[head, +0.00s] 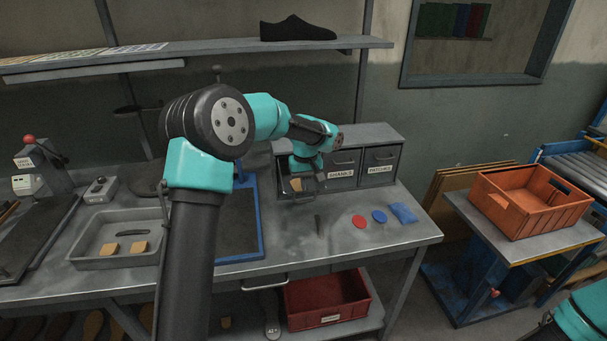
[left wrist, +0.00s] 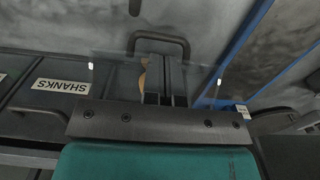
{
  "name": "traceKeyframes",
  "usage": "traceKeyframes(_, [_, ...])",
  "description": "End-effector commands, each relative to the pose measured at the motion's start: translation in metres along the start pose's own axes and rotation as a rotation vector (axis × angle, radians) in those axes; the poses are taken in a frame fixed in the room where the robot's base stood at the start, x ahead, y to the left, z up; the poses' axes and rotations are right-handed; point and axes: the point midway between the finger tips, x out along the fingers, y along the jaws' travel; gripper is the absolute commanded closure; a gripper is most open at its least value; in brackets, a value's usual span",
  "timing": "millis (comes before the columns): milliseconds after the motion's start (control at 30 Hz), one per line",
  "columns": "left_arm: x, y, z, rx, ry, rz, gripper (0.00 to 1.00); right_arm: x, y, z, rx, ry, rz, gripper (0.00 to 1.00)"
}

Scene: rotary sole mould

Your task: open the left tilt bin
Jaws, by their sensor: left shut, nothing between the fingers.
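The left tilt bin (head: 283,187) is at the left end of the grey bin cabinet, partly covered by my left arm in the head view. Its front appears tilted outward, with a tan piece (head: 296,184) showing inside. In the left wrist view its handle (left wrist: 160,38) stands beyond my fingertips, and the tan piece (left wrist: 142,78) shows beside them. My left gripper (head: 303,171) is over the bin's opening. Its fingers (left wrist: 165,95) are together and empty, apart from the handle in the wrist view. My right gripper is out of view.
The shanks bin (head: 341,172) and the patches bin (head: 381,162) are closed beside it. A red disc (head: 359,222), a blue disc (head: 379,216) and a blue packet (head: 403,213) lie on the bench. A grey tray (head: 90,250) and a blue-edged board (head: 240,258) are to the left.

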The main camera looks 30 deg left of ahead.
Motion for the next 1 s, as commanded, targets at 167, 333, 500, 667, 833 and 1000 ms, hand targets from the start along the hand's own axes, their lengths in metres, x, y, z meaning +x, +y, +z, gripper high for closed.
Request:
traceKeyframes(167, [-0.01, -0.003, -0.009, -0.005, 0.001, 0.001, 1.0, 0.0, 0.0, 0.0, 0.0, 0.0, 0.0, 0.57])
traceKeyframes(333, [-0.029, -0.009, -0.025, -0.014, 0.002, 0.003, 1.0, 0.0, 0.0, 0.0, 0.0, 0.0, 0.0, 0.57])
traceKeyframes(500, [-0.061, -0.01, -0.023, -0.014, 0.002, 0.003, 1.0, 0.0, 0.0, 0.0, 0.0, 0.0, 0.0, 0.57])
traceKeyframes(667, [-0.092, -0.009, -0.02, -0.013, 0.003, 0.002, 1.0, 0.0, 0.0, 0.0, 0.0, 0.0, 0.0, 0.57])
traceKeyframes(833, [-0.117, -0.01, -0.018, -0.013, 0.001, 0.001, 1.0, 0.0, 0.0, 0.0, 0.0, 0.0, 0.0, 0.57])
traceKeyframes(1000, [-0.129, -0.01, -0.016, -0.013, 0.0, 0.001, 1.0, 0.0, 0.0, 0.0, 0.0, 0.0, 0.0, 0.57])
